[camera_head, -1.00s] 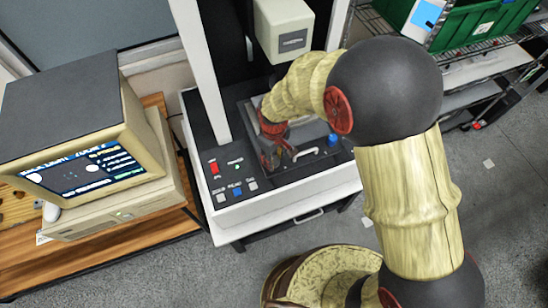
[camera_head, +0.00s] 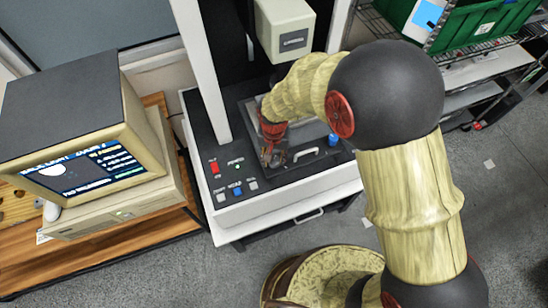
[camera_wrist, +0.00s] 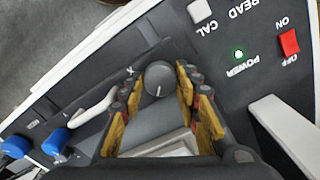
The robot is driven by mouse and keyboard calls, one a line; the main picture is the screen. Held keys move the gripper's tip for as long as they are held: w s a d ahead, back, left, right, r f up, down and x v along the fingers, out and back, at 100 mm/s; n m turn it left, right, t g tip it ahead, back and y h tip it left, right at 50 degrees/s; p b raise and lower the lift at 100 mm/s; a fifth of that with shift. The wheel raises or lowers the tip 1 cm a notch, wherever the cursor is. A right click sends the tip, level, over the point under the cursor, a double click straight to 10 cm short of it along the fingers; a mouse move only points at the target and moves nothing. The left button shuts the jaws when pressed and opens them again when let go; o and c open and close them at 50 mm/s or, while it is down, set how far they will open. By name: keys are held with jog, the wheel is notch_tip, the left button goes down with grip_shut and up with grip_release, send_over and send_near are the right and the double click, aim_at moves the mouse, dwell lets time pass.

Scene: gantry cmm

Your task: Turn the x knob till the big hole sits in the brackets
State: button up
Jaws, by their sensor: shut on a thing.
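The x knob (camera_wrist: 158,82) is a dark round knob with a pale pointer line, beside an X label on the machine's panel. My gripper (camera_wrist: 158,78) is shut on it, with a yellow-and-black finger on either side. In the head view my gripper (camera_head: 272,157) reaches down to the panel, and the knob is hidden there. The monitor screen (camera_head: 80,172) shows a large pale disc, the big hole, at its upper left, with coloured text lines to the right. The brackets are too small to make out, so I cannot tell whether the disc sits in them.
The beige monitor (camera_head: 133,125) stands on a wooden table (camera_head: 130,250) at left. A red switch (camera_head: 214,167), a lit green lamp (camera_head: 237,166) and several buttons lie left of my gripper. A white handle (camera_wrist: 95,107) and blue knobs (camera_wrist: 55,141) are close by.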

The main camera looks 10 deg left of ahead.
aim_at(274, 160)
jog(key=shift+m, duration=1.1)
jog(key=o, duration=1.2)
jog(key=shift+c, duration=0.2)
jog(key=shift+r, duration=0.1)
notch_tip(274, 160, up, 12)
